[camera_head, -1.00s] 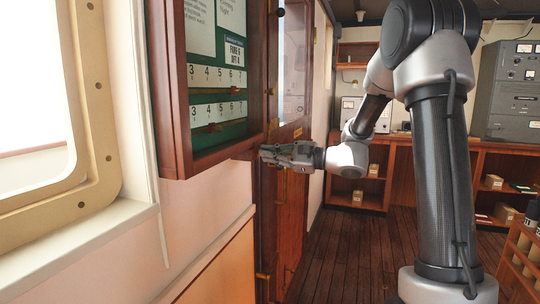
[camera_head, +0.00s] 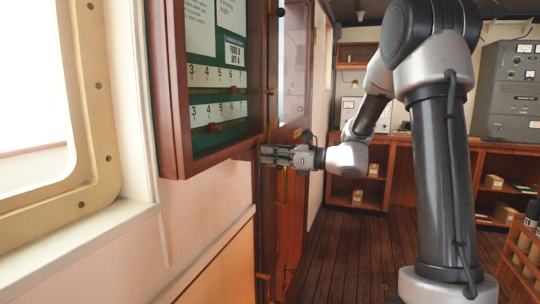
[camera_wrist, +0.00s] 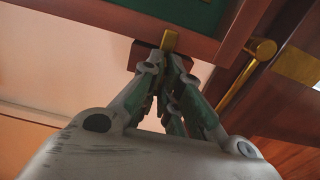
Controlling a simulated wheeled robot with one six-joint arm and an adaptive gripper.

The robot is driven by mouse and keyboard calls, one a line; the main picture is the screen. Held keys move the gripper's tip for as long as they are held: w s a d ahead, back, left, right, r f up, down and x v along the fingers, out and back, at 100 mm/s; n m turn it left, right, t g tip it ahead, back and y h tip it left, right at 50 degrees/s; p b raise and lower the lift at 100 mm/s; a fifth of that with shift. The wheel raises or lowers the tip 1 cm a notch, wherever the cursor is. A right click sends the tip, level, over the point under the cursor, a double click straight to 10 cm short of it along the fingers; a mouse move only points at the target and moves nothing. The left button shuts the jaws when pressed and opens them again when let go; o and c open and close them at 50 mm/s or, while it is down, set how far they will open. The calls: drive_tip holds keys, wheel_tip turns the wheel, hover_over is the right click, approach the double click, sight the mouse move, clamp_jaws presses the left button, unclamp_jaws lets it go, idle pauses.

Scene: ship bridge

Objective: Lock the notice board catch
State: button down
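The notice board (camera_head: 173,90) is a wood-framed case with a green backing on the left wall. It also shows at the top of the wrist view (camera_wrist: 120,22). Its catch (camera_wrist: 169,40) is a small brass tab on a dark reddish block under the bottom frame edge. My gripper (camera_head: 264,154) is at the board's lower right corner in the head view, hiding the catch there. In the wrist view my fingertips (camera_wrist: 165,64) are drawn close together on the lower end of the brass tab, which points along the fingers. The tab's lower end is partly hidden between them.
A wooden door (camera_head: 290,215) with brass fittings stands just right of the board. A brass handle (camera_wrist: 262,48) is close to the right of my fingers. A window frame (camera_head: 98,120) is at left. Shelves (camera_head: 400,150) stand behind; the plank floor (camera_head: 345,250) between is clear.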

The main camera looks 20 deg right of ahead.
drive_tip(key=shift+f, duration=0.1)
idle(0.3)
drive_tip(key=c, duration=1.7)
unclamp_jaws()
drive_tip(key=shift+o, duration=0.2)
drive_tip(key=v, duration=1.2)
